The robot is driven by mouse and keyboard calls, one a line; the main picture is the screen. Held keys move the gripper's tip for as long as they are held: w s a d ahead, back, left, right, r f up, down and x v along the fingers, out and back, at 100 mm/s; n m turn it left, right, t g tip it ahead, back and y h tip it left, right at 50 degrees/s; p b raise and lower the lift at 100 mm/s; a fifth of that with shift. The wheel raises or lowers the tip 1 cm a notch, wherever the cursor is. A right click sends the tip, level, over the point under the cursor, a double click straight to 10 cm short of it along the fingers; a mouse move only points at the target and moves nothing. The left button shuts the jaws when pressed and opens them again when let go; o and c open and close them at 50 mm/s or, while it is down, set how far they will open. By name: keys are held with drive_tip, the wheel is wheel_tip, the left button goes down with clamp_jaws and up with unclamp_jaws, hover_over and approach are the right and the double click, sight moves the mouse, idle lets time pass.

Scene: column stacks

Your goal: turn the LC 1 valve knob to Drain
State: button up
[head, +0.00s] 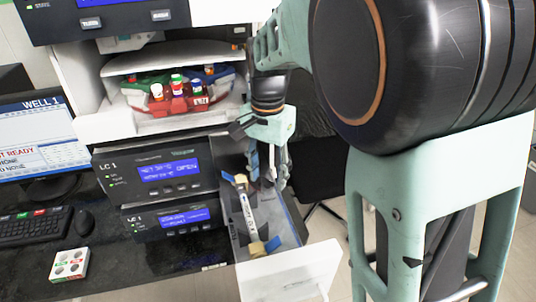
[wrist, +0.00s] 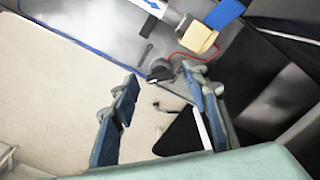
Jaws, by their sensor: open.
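The LC 1 unit (head: 155,168) has a lit blue screen, with an open drawer (head: 290,268) to its right. My gripper (head: 268,178) points down over the back of this drawer, fingers apart and empty. In the wrist view a small dark knob-like part (wrist: 160,73) shows between and beyond my open fingertips; I take it to be the valve knob. Whether the fingers reach it I cannot tell. Its position marks are not readable. In the head view the knob is hidden behind my gripper or too small to make out.
A column with yellowish ends (head: 243,208) lies along the drawer, close to my gripper's left. A second LC 1 unit (head: 170,220) sits below. A red tray of vials (head: 183,100) is on the shelf above. A monitor (head: 35,135) and keyboard (head: 35,228) stand left.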

clamp_jaws()
idle(0.3)
drive_tip(key=n+p, duration=0.1)
drive_tip(key=n, duration=0.3)
drive_tip(key=shift+n, duration=0.3)
drive_tip(key=n, duration=0.4)
drive_tip(key=shift+n+p, duration=0.3)
drive_tip(key=n, duration=0.4)
drive_tip(key=shift+n+p, duration=0.3)
drive_tip(key=shift+p, duration=0.05)
drive_tip(key=shift+n+p, duration=0.35)
drive_tip(key=shift+n, duration=1.75)
